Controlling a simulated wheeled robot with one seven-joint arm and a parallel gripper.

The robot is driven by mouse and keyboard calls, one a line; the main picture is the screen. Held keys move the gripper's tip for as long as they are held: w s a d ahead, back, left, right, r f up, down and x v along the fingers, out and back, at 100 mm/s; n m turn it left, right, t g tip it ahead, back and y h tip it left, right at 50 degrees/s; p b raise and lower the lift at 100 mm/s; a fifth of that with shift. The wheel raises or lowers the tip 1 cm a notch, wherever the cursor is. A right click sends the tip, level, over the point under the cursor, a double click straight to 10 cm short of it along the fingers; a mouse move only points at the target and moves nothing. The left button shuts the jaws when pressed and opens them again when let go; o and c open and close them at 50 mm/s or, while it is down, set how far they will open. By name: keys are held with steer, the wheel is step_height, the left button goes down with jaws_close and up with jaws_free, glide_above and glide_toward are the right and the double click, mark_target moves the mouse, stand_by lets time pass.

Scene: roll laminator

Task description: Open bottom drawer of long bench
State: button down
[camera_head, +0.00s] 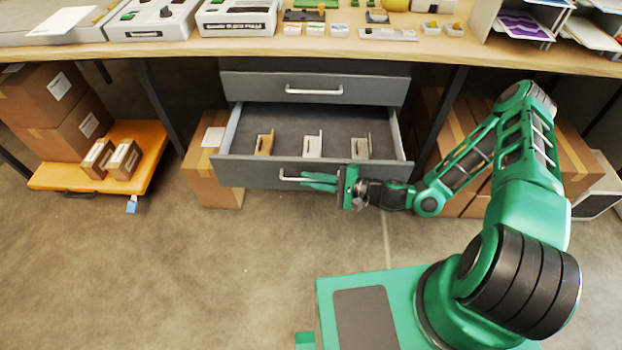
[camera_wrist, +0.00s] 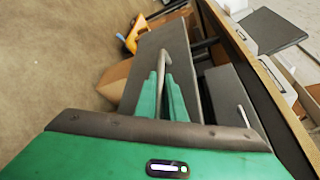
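The bottom drawer (camera_head: 240,173) of the long bench's grey drawer unit is pulled well out, and its inside shows from above. Its bar handle (camera_head: 290,179) is on the front panel. In the wrist view the drawer front (camera_wrist: 135,78) is grey and the handle (camera_wrist: 163,62) runs between my fingers. My gripper (camera_head: 318,181) is at the right part of the handle, with its green fingers (camera_wrist: 164,98) close on both sides of the bar. It looks shut on the handle. The fingers hide part of the handle.
Three small bracket-like items, one of them a tan item (camera_head: 265,143), stand in the drawer. The upper drawer (camera_head: 312,88) is shut. A cardboard box (camera_head: 205,165) stands left of the unit, and an orange cart (camera_head: 145,145) with boxes is further left. The floor (camera_head: 200,270) in front is clear.

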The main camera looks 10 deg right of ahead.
steer(key=c, duration=2.1)
jaws_free()
steer(key=shift+f, duration=0.2)
steer(key=shift+r, duration=0.1)
steer(key=v, duration=1)
steer(key=shift+s+d+r, duration=0.1)
steer(key=shift+d, duration=0.3)
